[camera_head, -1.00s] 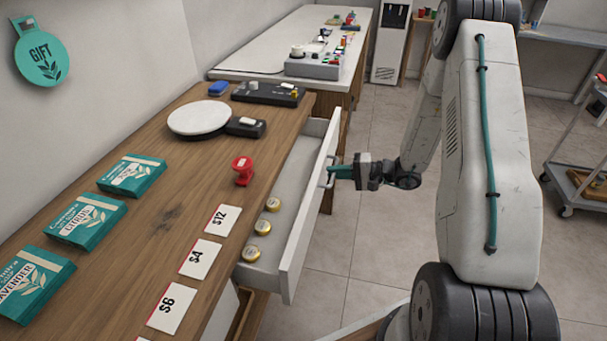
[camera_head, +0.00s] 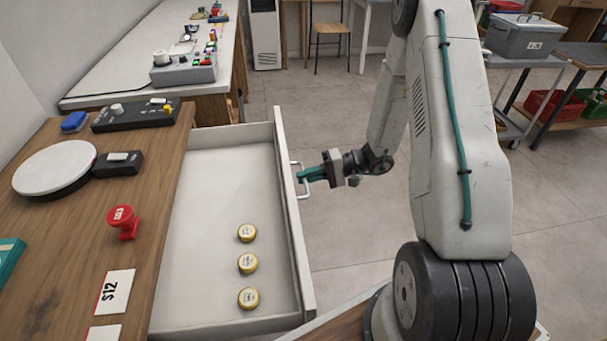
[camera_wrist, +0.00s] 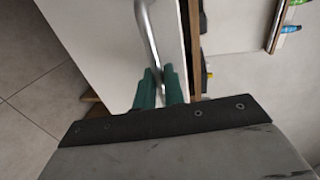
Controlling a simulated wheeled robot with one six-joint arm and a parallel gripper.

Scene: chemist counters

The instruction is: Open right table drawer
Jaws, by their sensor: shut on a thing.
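The white table drawer (camera_head: 215,190) stands far out of the wooden table (camera_head: 60,235) in the head view. Several gold-rimmed round tins (camera_head: 247,263) lie inside it along its near right part. My gripper (camera_head: 306,175) is shut on the silver drawer handle (camera_head: 299,186) on the outer face of the drawer front. In the wrist view the teal fingers (camera_wrist: 160,88) close around the handle bar (camera_wrist: 151,40), with the white drawer front behind it.
On the table stand a red stamp (camera_head: 124,221), a round white-topped plate (camera_head: 54,167), black devices (camera_head: 135,115) and a price card (camera_head: 112,291). A chair (camera_head: 330,38) stands at the back. A cart (camera_head: 530,58) stands at the right.

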